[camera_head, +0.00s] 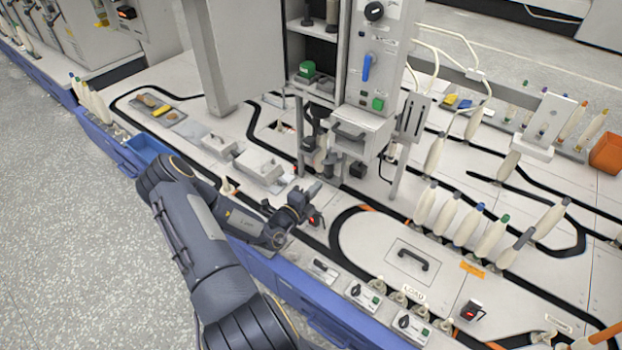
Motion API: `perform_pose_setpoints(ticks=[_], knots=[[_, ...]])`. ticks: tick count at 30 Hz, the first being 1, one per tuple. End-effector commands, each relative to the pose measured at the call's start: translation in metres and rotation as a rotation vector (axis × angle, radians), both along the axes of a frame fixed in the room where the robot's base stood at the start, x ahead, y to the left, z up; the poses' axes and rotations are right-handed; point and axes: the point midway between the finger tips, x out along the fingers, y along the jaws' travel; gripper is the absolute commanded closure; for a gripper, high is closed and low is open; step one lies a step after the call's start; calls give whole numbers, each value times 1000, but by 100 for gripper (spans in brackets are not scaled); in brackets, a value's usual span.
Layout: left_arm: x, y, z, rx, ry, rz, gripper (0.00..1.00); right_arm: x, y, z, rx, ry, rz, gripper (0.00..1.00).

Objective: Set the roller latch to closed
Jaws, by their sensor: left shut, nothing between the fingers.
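My left arm comes in from the lower left and reaches over the white worktop. Its dark gripper (308,207) is shut and empty, low in front of the machine column, near the worktop's front edge. I cannot tell for sure which part is the roller latch. A blue lever (367,67) points upright on the grey machine panel (352,88), well above and behind the gripper. My right gripper is not in view.
Switch boxes (364,294) line the front strip to the right. Several cream bobbins (448,218) stand upright along the track. A flat hatch with a black handle (411,257) lies right of the gripper. Metal boxes (258,167) stand to its left.

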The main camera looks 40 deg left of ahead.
Motion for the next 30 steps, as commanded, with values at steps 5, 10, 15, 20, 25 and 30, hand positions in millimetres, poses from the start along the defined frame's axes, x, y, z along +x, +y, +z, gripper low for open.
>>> perform_pose_setpoints(ticks=[5,10,15,20,25,30], knots=[[37,4,-2,4,-5,-2,100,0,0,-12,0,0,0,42],[74,9,-3,6,-4,-1,100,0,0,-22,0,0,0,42],[95,27,-2,6,-3,2,100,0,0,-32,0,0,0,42],[105,39,-1,4,-2,0,100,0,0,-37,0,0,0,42],[108,43,0,4,-2,0,100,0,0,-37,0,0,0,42],[107,43,0,4,-2,0,100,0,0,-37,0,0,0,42]])
